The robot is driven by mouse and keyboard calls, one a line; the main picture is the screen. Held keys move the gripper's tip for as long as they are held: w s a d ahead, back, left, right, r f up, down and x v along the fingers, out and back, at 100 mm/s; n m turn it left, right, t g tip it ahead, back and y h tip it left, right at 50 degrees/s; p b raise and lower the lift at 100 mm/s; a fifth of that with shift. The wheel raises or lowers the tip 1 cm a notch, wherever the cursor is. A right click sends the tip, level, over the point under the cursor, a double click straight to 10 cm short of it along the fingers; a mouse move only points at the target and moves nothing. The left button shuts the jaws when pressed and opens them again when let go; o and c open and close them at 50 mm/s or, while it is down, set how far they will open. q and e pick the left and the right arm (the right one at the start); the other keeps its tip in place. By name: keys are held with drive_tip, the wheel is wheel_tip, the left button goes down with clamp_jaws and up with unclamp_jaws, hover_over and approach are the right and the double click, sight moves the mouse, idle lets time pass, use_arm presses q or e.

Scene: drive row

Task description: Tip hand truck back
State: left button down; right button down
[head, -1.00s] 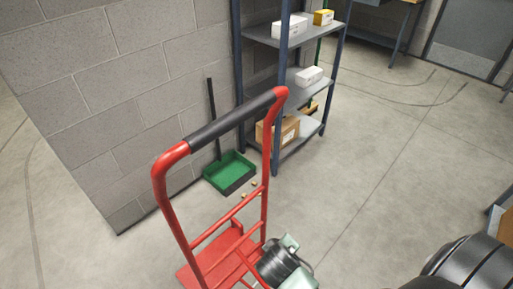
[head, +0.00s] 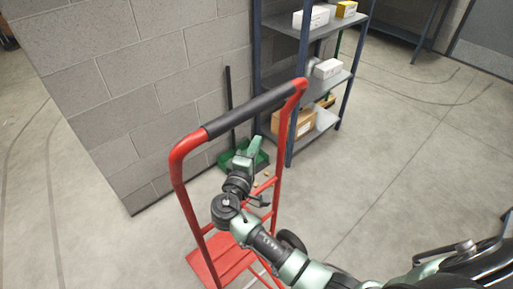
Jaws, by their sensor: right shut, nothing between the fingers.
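The red hand truck (head: 182,185) stands upright in the middle of the head view, with a black grip sleeve (head: 250,110) on its top bar and a flat red toe plate (head: 222,258) on the floor. My right gripper (head: 255,146) is shut and empty. It shows just below the grip sleeve, between the two red side rails, with my arm crossing in front of the lower frame. I cannot tell whether it touches the truck. The lower crossbars and wheels are partly hidden by my arm. My left gripper is not in view.
A block wall (head: 130,90) stands behind the truck. A green dustpan (head: 228,158) with a dark upright handle leans there, partly hidden by my gripper. A metal shelf (head: 345,78) with boxes stands to the right. The floor (head: 400,170) at right is clear.

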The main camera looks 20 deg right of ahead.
drive_tip(key=w+d+p, duration=0.1)
drive_tip(key=d+p, duration=0.2)
drive_tip(key=d, duration=0.3)
drive_tip(key=shift+w, duration=0.15)
idle(0.3)
